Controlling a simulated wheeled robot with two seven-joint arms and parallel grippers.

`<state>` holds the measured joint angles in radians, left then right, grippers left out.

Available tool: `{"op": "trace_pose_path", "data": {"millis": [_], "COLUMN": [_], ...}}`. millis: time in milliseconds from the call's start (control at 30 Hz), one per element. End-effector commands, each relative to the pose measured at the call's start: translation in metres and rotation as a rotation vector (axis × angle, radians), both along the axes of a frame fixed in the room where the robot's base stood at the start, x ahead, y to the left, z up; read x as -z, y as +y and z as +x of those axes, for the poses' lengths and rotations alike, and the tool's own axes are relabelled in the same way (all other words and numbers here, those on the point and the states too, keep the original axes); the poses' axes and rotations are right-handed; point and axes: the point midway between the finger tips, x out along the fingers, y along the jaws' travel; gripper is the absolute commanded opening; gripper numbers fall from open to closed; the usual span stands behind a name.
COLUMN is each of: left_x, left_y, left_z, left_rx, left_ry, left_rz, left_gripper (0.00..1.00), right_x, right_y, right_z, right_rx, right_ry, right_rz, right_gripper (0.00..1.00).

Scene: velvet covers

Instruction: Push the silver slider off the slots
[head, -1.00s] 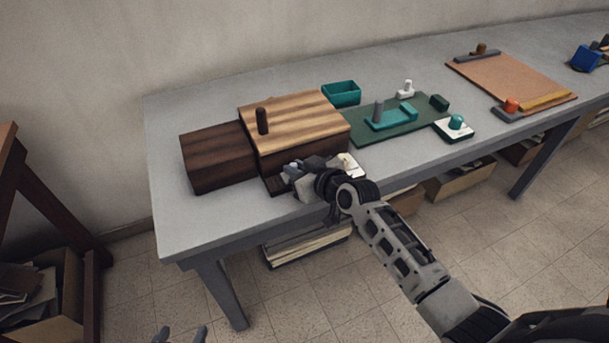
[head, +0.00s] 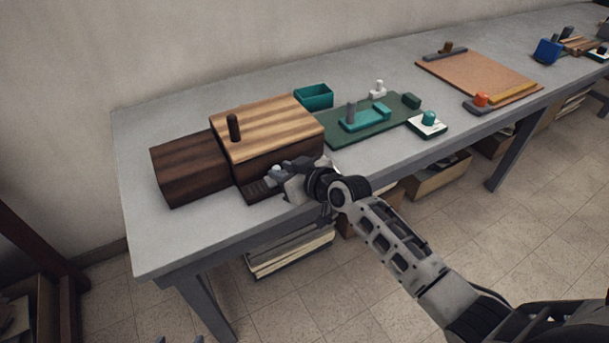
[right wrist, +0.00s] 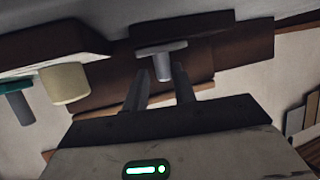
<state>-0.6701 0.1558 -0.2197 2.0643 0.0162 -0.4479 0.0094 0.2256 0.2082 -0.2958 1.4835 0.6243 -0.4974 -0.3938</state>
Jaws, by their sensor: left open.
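The silver slider (right wrist: 162,62) shows in the right wrist view as a pale grey T-shaped knob on a dark wooden part. My right gripper (right wrist: 161,78) has one finger on each side of its stem; I cannot tell if they touch it. In the head view this gripper (head: 284,172) is low at the front of the wooden box (head: 270,127), over a dark slotted strip (head: 256,190), and hides most of the slider and part of the slots. Only the fingertips of my left gripper (head: 180,340) show, apart and empty, at the bottom edge.
A dark wooden block (head: 190,168) adjoins the box on the left. A dark peg (head: 233,128) stands on top. Behind is a teal bin (head: 314,96); to the right are a green board (head: 392,122) and a white pad with a teal knob (head: 428,123). The grey table's (head: 165,237) front-left area is clear.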

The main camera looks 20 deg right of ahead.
Motion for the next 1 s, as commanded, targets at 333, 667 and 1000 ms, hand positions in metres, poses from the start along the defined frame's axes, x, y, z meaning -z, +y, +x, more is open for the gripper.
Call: {"op": "trace_pose_path", "data": {"millis": [333,667,1000], "left_x": [-0.003,-0.005,-0.006], "left_y": [-0.001,0.0,0.001], "left_z": [0.002,0.004,0.004], "left_rx": [-0.007,-0.011,-0.009], "left_ry": [0.002,-0.005,-0.005], "left_rz": [-0.003,-0.004,-0.002], "left_gripper": [0.55,0.55,0.55], "right_x": [-0.029,-0.052,-0.059], "right_y": [-0.031,-0.057,-0.062], "right_z": [-0.064,-0.115,-0.126], "right_rx": [-0.002,0.0,0.0], "right_ry": [0.001,0.002,0.001], "right_rz": [-0.005,-0.003,0.0], "right_gripper": [0.27,0.27,0.27]}}
